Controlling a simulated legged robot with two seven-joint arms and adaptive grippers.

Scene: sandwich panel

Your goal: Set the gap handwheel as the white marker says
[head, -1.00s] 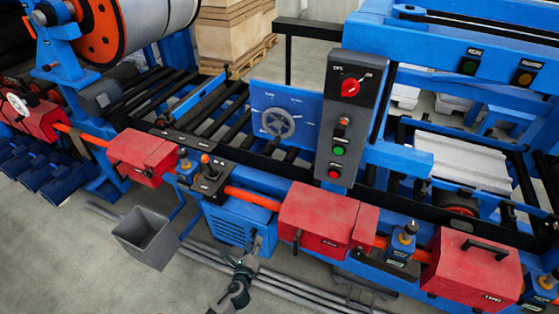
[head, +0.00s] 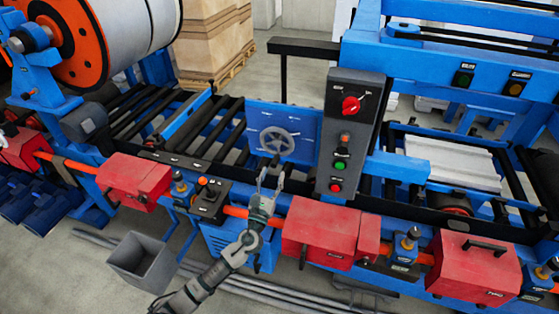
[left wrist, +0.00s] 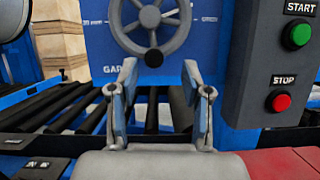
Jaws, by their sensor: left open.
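The grey spoked gap handwheel (head: 277,141) is on a blue panel (head: 310,122) at the centre of the machine. In the left wrist view the handwheel (left wrist: 150,17) shows at the top, cut off by the frame edge, with a black knob (left wrist: 153,57) at its lower rim. My left gripper (head: 271,174) is open, just below and in front of the wheel. In the left wrist view its fingers (left wrist: 160,70) stand either side of the knob, apparently short of it. My right gripper is not in view.
A dark control box (head: 352,130) with a red selector and green and red buttons stands right of the wheel. Red covers (head: 320,232) line the front rail. A grey bin (head: 143,262) stands on the floor. Black rollers (head: 215,130) lie left of the panel.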

